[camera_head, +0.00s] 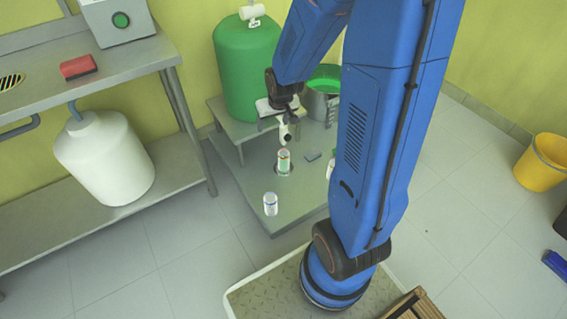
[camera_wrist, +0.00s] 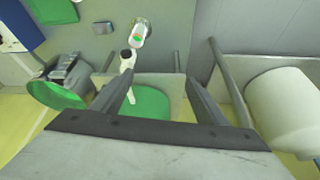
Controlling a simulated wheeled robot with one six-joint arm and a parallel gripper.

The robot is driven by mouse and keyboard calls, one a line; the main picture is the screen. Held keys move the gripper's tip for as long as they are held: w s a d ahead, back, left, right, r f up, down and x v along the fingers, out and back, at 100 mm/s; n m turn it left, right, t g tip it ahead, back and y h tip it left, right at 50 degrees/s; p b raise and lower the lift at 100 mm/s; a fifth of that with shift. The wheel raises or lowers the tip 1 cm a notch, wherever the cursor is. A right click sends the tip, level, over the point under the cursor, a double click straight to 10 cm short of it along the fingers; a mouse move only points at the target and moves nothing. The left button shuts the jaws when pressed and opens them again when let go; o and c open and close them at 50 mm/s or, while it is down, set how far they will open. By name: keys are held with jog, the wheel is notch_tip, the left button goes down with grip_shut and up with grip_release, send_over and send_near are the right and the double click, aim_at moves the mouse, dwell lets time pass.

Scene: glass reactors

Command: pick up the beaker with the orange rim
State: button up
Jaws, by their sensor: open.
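The beaker with the orange rim (camera_head: 284,162) stands upright on a low grey platform, below a white tap (camera_head: 286,132), with green showing on it. In the wrist view the beaker (camera_wrist: 138,36) is at the top, beyond the tap (camera_wrist: 127,62), and shows green and a little orange. My gripper (camera_head: 272,117) is above and behind the beaker in the head view, apart from it. In the wrist view my gripper (camera_wrist: 157,75) has its two fingers wide apart with nothing held between them; the beaker lies beyond the fingertips, left of centre.
A second beaker with a blue rim (camera_head: 270,204) stands near the platform's front corner (camera_head: 278,228). Behind are a green tank (camera_head: 245,75) and a metal pot (camera_head: 318,105) with green inside. A white tank (camera_head: 104,160) is at left under a steel bench (camera_head: 140,58).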

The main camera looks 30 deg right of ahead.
jog(key=s+d+x, duration=0.1)
jog(key=d+x, duration=0.1)
jog(key=x, duration=0.9)
jog(key=m, duration=0.2)
send_near(285, 159)
jog(key=shift+h, duration=0.3)
jog(key=s+a+f, duration=0.1)
jog(key=s+f, duration=0.1)
jog(key=f, duration=0.2)
jog(key=s+f, duration=0.2)
jog(key=f, duration=0.1)
jog(key=s+a+f, duration=0.1)
jog(key=s+f, duration=0.1)
jog(key=f, duration=0.2)
jog(key=shift+s+a+f, duration=0.2)
jog(key=shift+a+f, duration=0.1)
jog(key=shift+a, duration=0.05)
jog(key=w+d, duration=0.1)
jog(key=w, duration=0.2)
jog(key=w+d, duration=0.1)
jog(key=w, duration=0.3)
jog(key=w+d, duration=0.1)
jog(key=w, duration=0.3)
jog(key=shift+w+d, duration=0.15)
jog(key=shift+d, duration=0.15)
jog(key=shift+x, duration=2.5)
jog(key=c, duration=1.2)
